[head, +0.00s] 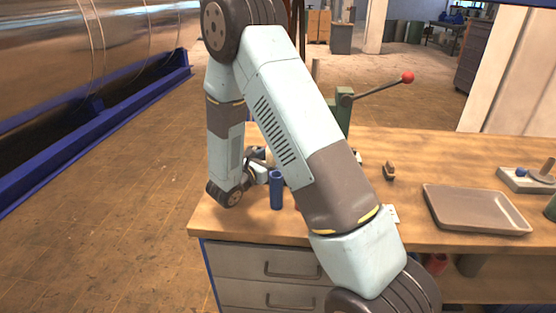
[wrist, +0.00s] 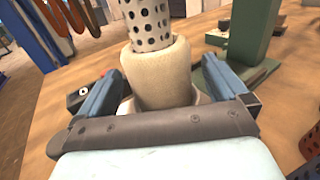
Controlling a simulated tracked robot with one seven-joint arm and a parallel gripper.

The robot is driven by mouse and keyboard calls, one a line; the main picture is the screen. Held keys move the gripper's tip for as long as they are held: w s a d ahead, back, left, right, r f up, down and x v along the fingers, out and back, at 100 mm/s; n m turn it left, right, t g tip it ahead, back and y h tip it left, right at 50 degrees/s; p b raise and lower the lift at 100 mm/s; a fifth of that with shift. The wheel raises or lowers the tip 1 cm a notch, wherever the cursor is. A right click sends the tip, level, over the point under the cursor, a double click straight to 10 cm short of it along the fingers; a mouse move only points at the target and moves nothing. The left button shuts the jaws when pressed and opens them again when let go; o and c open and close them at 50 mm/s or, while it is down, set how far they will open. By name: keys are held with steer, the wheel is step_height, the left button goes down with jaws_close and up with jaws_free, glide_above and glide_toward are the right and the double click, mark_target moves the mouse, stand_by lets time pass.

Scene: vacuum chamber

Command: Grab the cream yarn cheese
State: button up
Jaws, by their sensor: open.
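The cream yarn cheese (wrist: 156,75) fills the middle of the wrist view, a thick cream winding on a white perforated tube that sticks out at its top. My gripper (wrist: 162,72) is open, with one blue finger on each side of the winding. A narrow gap shows on both sides, so I see no clear grip on it. In the head view my gripper (head: 256,172) is low over the left end of the bench, and my arm hides most of what is there. I cannot make out the cheese clearly in that view.
A blue cylinder (head: 277,190) stands near my gripper on the wooden bench (head: 420,150). A green stand (head: 343,112) with a red-knobbed lever rises behind my arm. A wooden piece (head: 389,170) and an empty tray (head: 440,210) lie to the right.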

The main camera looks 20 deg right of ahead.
steer(key=shift+x, duration=1.1)
steer(key=shift+c, duration=0.4)
steer(key=c, duration=1)
